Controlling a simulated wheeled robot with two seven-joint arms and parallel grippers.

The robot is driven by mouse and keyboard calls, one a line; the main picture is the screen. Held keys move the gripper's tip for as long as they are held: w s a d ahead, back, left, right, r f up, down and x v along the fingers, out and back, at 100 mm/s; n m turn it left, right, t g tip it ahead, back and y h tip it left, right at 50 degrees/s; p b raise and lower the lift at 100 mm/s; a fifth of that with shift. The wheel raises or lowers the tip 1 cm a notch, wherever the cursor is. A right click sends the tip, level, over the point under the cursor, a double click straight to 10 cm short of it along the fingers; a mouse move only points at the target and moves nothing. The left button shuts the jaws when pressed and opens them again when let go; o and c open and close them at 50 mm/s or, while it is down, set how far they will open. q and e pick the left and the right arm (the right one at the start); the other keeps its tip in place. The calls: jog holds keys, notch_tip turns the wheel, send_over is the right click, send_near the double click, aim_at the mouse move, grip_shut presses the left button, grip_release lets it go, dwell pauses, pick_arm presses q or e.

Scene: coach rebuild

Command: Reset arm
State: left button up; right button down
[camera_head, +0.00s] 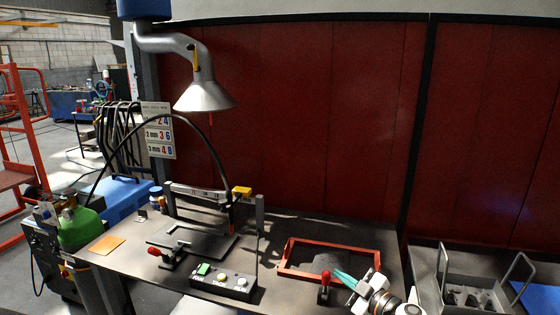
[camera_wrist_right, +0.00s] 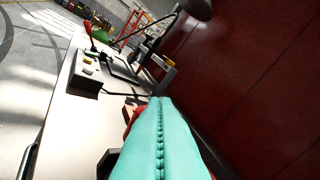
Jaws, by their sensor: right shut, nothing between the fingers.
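My right gripper (camera_head: 338,273) is at the front right of the workbench (camera_head: 140,262), near the right front corner of a red-orange rectangular frame. Its teal fingers are closed against each other, with nothing between them. In the right wrist view the same gripper (camera_wrist_right: 160,100) fills the lower middle, with a seam where the two fingers meet. It points along the bench toward the control box and the black fixture. My left gripper does not show in either view.
The red-orange frame (camera_head: 289,264) lies on the bench beside a red-handled clamp (camera_head: 325,284). A button box (camera_head: 222,282) and black fixture (camera_head: 165,237) stand to the left. A grey bin (camera_head: 461,280) stands right. A lamp-like hood (camera_head: 205,95) hangs above.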

jog(key=s+d+f+m+g+h, duration=0.1)
jog(key=s+f+m+g+h, duration=0.25)
jog(key=s, duration=1.05)
jog(key=s+d+f+m+g+h, duration=0.25)
jog(key=s+f+m, duration=0.2)
jog(key=s, duration=1.05)
jog(key=s+d+f+m+g+h, duration=0.1)
jog(key=s+f+m+g+h, duration=0.25)
jog(key=s, duration=1.05)
notch_tip(320, 180, down, 24)
jog(key=g, duration=0.2)
jog(key=s+d+f+g, duration=0.1)
jog(key=s+d+f, duration=0.1)
jog(key=s+f, duration=1.5)
jog(key=shift+s+d+f+h, duration=0.25)
jog(key=shift+s+h, duration=0.15)
jog(key=shift+h, duration=0.05)
jog(key=shift+m, duration=0.25)
